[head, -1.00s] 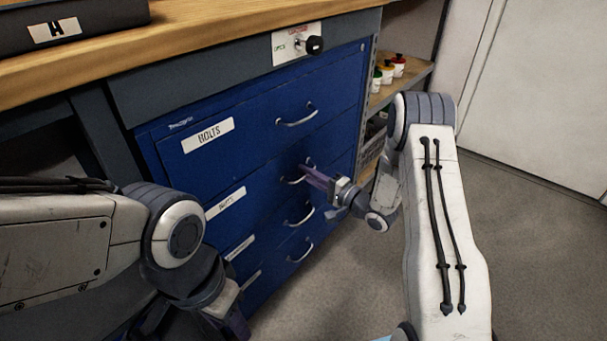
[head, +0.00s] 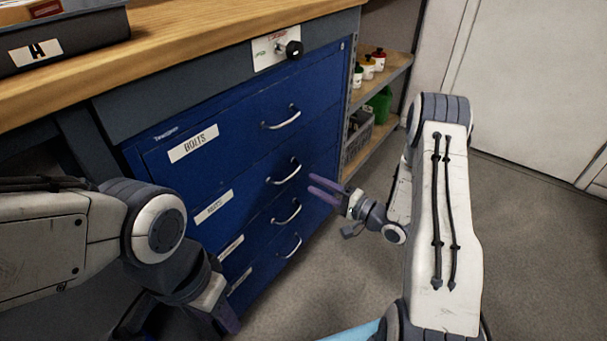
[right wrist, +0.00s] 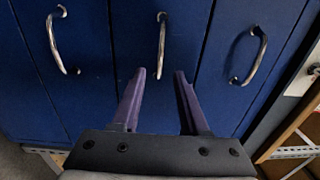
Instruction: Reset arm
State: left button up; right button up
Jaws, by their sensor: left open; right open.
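My right gripper (head: 324,190) is open and empty in the head view, just in front of the blue drawer cabinet (head: 240,165). It is apart from the handle of the second drawer (head: 286,172). In the right wrist view my right gripper's two purple fingers (right wrist: 160,80) are spread, with one drawer handle (right wrist: 161,45) ahead between them and others on both sides. My left gripper (head: 226,320) is at the bottom of the head view, low before the cabinet, partly cut by its dark links. The drawers look closed.
A black knob (head: 294,49) sits above the drawers. Shelves at the right hold small bottles (head: 368,66), a grey crate (head: 358,140) and a green container (head: 380,104). Grey floor (head: 530,250) is clear at the right.

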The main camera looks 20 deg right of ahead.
jog(key=shift+v, duration=0.9)
